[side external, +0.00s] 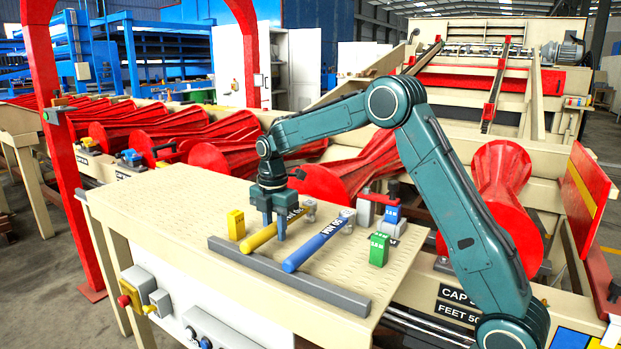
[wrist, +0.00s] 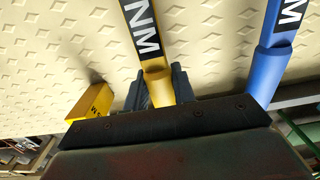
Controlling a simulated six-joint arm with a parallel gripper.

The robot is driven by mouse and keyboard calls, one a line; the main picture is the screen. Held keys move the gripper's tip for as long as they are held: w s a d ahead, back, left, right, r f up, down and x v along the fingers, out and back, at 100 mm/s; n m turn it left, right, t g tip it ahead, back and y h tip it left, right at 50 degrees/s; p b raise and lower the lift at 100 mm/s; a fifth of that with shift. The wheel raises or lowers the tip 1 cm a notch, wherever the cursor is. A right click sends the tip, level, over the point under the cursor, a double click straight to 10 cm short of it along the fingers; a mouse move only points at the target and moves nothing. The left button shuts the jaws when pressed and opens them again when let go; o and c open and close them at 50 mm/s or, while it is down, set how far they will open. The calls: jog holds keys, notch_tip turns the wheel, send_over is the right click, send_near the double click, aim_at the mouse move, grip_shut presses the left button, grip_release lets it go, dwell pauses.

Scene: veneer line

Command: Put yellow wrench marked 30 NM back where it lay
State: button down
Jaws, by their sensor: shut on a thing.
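The yellow wrench (side external: 258,238) is at the table top, slanting from near the grey bar up to the right, roughly alongside the blue wrench. My gripper (side external: 275,228) points down and is shut on its yellow handle. In the wrist view the yellow wrench (wrist: 155,75) runs between my gripper's fingers (wrist: 160,88); its black label shows "NM", with the number not clear. I cannot tell whether it touches the table or hangs just above it. The fingers hide part of the handle in the side view.
The blue wrench (side external: 318,243) lies close on the right. A yellow block (side external: 236,225) stands left, a green block (side external: 379,250) and a blue block (side external: 392,214) right. A grey bar (side external: 290,277) runs along the front of the table (side external: 170,210). The table's left part is clear.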

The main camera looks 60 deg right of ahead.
jog(key=c, duration=1.1)
grip_release()
jog(key=shift+r, duration=0.1)
jog(key=shift+r, duration=3.95)
